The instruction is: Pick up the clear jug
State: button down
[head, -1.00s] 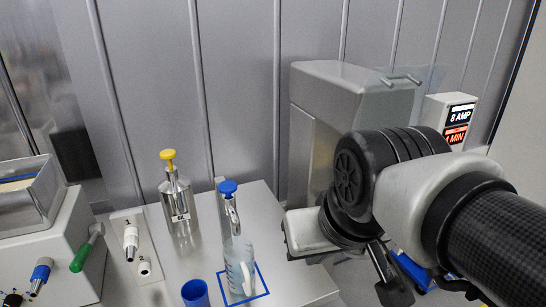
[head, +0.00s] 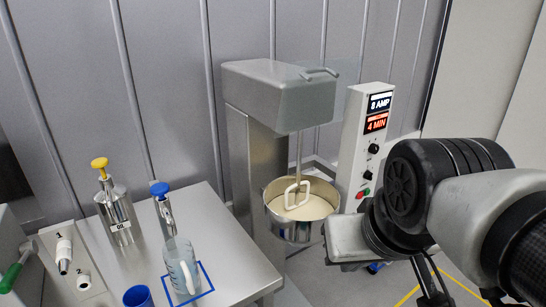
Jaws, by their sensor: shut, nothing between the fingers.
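The clear jug (head: 181,272) stands upright on the steel table at the lower left of the head view. It has measuring marks on its side, and it stands within a blue square outline (head: 208,291). My gripper (head: 432,290) is at the lower right, well to the right of the jug and apart from it. Its dark fingers point downward and look shut and empty, partly cut off by the frame's bottom edge.
A blue cup (head: 138,296) and a blue-topped dispenser (head: 167,214) stand close to the jug. A yellow-topped steel dispenser (head: 117,215) is behind left. A mixer (head: 275,95) with a bowl (head: 290,230) stands between the table (head: 235,262) and my arm.

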aim_at(179, 254)
jog(key=j+u, duration=0.25)
jog(key=u, duration=0.25)
jog(key=i+j+u, duration=0.2)
jog(key=u, duration=0.3)
